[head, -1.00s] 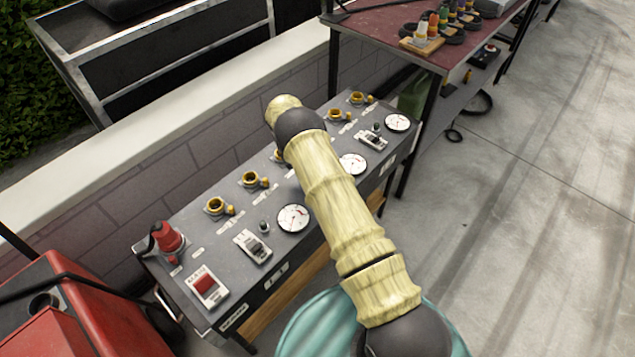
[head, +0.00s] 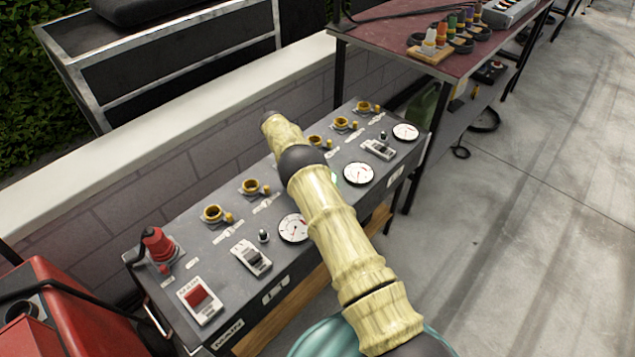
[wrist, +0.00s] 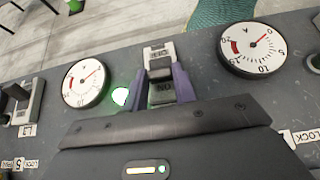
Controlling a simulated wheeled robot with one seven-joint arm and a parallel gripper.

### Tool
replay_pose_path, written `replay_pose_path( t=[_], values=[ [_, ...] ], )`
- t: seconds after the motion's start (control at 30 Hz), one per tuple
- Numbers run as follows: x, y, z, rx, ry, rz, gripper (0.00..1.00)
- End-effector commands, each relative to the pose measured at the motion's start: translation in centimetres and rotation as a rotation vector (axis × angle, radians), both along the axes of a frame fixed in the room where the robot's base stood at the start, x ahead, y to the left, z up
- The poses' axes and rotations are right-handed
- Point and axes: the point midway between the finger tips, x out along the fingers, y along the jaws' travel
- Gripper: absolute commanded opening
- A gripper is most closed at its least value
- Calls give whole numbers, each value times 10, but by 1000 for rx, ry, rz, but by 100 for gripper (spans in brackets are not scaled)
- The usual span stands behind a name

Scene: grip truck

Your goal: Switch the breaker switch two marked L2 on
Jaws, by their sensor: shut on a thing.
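The middle breaker switch (wrist: 160,72), taken as L2 because the L3 label shows to its left, is in the upper middle of the wrist view. It has a pale housing and a dark toggle with upside-down lettering that looks like ON. My gripper (wrist: 163,86) has its purple fingers on both sides of the toggle, shut on it. A green lamp (wrist: 120,96) beside the switch is lit. In the head view my arm hides the gripper and this switch. The dark control panel (head: 205,255) bears them.
The L1 breaker (head: 251,257), L3 breaker (head: 379,149) and red main switch (head: 199,298) sit on the same panel. White gauges (wrist: 252,48) flank the held switch. A red machine (head: 50,300) stands at left, a table (head: 385,35) behind. The floor at right is clear.

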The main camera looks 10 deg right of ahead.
Motion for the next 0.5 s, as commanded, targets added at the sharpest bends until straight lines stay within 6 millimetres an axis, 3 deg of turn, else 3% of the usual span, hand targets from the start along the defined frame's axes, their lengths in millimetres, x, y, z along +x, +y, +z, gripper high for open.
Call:
replay_pose_path(
  t=[0.1,0.13,0.2,0.5],
  values=[
    [1,0,1,1,-3,2,4],
    [1,0,1,1,-3,2,33],
    [1,0,1,1,-3,2,47],
    [0,0,1,0,-1,1,49]
  ],
)
